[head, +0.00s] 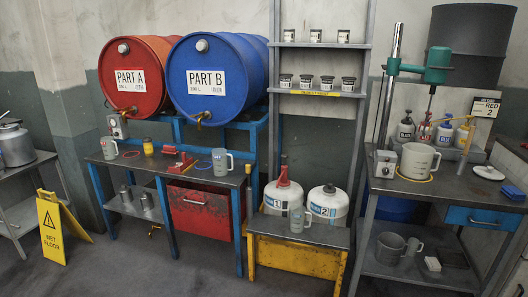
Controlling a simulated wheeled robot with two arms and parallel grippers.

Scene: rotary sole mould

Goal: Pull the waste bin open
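A scuffed red box front (201,211) sits under the right part of the blue-framed bench (178,177). It looks like a bin or drawer, and it appears closed. It has a light label or handle strip near its top middle, too small to read. No other thing here is clearly marked as a waste bin. Neither of my grippers shows in the head view.
A red drum (136,65) and a blue drum (207,112) lie above the bench. A yellow-framed stand (300,258) with white jugs is to the right. A yellow wet floor sign (51,232) stands at left. Floor before the bench is clear.

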